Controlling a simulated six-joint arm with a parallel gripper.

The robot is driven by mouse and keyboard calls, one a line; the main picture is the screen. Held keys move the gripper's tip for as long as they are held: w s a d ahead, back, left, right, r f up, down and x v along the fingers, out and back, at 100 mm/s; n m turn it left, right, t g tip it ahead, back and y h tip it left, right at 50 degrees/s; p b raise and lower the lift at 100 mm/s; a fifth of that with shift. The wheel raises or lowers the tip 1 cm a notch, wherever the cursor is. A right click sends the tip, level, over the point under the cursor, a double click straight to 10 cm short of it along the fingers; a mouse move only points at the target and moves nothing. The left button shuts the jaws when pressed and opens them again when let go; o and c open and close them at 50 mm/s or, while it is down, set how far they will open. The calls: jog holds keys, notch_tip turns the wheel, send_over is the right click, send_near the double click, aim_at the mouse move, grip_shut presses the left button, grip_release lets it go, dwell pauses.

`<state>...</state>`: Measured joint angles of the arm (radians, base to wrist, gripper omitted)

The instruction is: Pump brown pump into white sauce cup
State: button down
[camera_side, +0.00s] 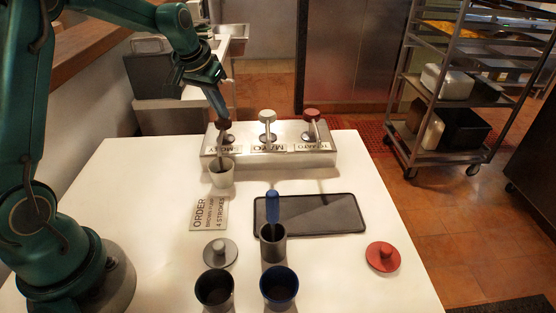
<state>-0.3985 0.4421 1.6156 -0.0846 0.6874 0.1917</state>
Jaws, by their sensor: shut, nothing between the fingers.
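The brown pump (225,126) is the left one of three on a steel dispenser box (268,158); its label is partly readable. My gripper (223,116) points down directly over the brown pump head, its fingers closed with nothing between them. It looks in contact with the pump top or just above it; I cannot tell which. The white sauce cup (221,175) stands upright on the table below the brown pump's spout, in front of the dispenser. The cup's inside is partly visible and looks dark. An order card (209,213) reads "brown pump, 4 strokes".
A white pump (267,117) and a red-brown pump (311,115) stand to the right. A black tray (335,214), a dark cup with a blue-handled tool (272,243), two cups and grey and red lids (383,257) occupy the front. The table's right side is mostly clear.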

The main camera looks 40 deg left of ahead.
jog(key=shift+f, duration=0.35)
jog(key=shift+r, duration=1.7)
jog(key=shift+f, duration=0.15)
jog(key=shift+f, duration=1.5)
jog(key=shift+r, duration=1.6)
